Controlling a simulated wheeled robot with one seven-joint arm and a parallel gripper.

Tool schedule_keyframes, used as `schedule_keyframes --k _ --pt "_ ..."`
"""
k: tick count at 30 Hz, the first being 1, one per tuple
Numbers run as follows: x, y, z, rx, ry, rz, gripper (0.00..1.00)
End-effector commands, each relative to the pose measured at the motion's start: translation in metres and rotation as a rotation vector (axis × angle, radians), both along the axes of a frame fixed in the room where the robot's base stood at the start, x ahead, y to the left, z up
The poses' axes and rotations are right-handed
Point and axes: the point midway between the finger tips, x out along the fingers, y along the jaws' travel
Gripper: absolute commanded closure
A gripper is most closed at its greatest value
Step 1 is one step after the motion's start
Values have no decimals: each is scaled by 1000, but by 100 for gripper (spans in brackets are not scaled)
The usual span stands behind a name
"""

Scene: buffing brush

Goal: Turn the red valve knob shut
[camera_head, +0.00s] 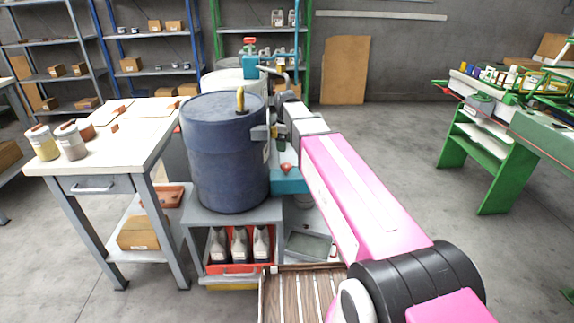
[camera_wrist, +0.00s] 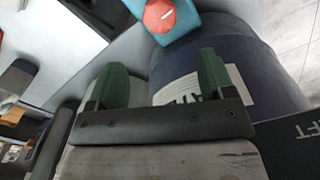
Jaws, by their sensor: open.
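The red valve knob (camera_wrist: 168,16) shows at the top of the wrist view, faceted, with a pale mark on its face. It sits on a teal valve body (camera_wrist: 187,24). In the head view a red knob (camera_head: 286,169) on a teal part (camera_head: 289,182) shows low beside the blue drum (camera_head: 226,160), partly behind my arm. My gripper (camera_wrist: 162,68) is open and empty, its two green fingers spread apart. The knob lies beyond the fingertips and apart from them. The drum (camera_wrist: 244,58) with a pale label is close by the right finger.
The drum stands on a grey stand (camera_head: 202,214) with several bottles in a red crate below. A workbench (camera_head: 133,142) with jars is at left. A shallow grey tray (camera_head: 310,243) and a slatted wooden pallet (camera_head: 296,290) lie low in front. Open floor lies at right.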

Motion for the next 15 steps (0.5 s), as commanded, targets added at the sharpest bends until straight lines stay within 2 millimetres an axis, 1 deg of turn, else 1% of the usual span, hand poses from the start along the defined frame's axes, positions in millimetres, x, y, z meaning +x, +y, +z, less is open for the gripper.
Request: schedule_keyframes --k 5,15 --pt "-1 0 -18 0 1 0 25" --pt "0 0 -72 0 1 -2 25"
